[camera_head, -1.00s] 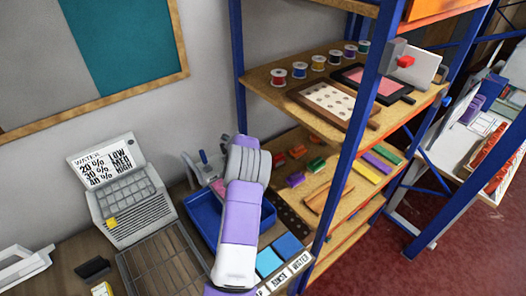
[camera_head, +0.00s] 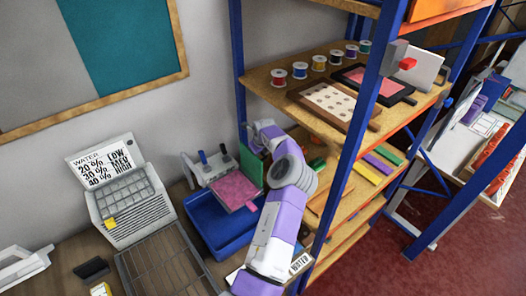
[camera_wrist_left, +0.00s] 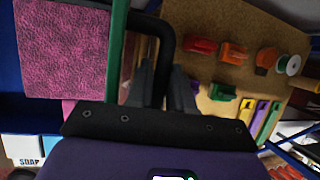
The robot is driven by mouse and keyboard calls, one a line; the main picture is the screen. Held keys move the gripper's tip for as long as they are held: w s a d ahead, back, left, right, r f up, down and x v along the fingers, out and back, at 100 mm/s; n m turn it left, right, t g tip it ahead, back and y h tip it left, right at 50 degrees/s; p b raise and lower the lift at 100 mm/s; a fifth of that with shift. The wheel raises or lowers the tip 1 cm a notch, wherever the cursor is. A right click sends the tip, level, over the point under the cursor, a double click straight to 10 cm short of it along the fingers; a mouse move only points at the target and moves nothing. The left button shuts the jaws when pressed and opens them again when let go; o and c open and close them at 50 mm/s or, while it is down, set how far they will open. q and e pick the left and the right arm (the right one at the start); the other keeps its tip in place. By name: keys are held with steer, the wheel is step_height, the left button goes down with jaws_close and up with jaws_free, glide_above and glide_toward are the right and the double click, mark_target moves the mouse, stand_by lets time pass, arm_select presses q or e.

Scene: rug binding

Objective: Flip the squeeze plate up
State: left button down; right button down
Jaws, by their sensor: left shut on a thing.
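The squeeze plate (camera_head: 251,167) is a green panel standing steeply raised at the back right of the pink-topped press (camera_head: 236,190). In the left wrist view the plate is a thin green edge (camera_wrist_left: 118,48), with a black handle (camera_wrist_left: 164,38) curving beside it. My left gripper (camera_wrist_left: 162,78) is shut on this handle, which runs between its fingers. The pink textured pad (camera_wrist_left: 60,50) lies uncovered left of the plate. In the head view my left arm hides the handle and fingertips. My right gripper is in neither view.
A blue tray (camera_head: 213,228) sits in front of the press. A blue-posted shelf (camera_head: 345,165) with spools and coloured blocks stands close on the right.

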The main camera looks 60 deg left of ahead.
arm_select(q)
steer(key=shift+d+f, duration=0.2)
steer(key=shift+f, duration=0.15)
steer(key=c, duration=1.2)
jaws_free()
steer(key=shift+w, duration=0.1)
steer(key=shift+o, duration=0.5)
steer(key=shift+w+a, duration=0.15)
steer(key=shift+r, duration=0.2)
steer(key=v, duration=0.7)
steer(key=shift+r, duration=0.15)
